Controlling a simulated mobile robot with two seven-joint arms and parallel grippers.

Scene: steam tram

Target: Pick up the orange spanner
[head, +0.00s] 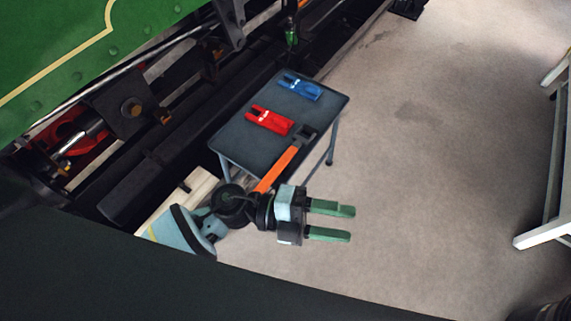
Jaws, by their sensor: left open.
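The orange spanner (278,168) has an orange handle and a dark jaw head. Its head lies over the right edge area of a small dark table (236,133), and its handle runs down-left until my left arm hides its lower end. My left gripper (345,223) is open and empty, its two green fingers pointing right. It is below and to the right of the spanner in the picture, apart from it. My right gripper does not show.
A red tool (269,120) and a blue tool (300,87) lie on the same table. The green and black tram (70,45) stands along the left. A white bench frame (547,230) is at the right edge. The floor (430,150) between is clear.

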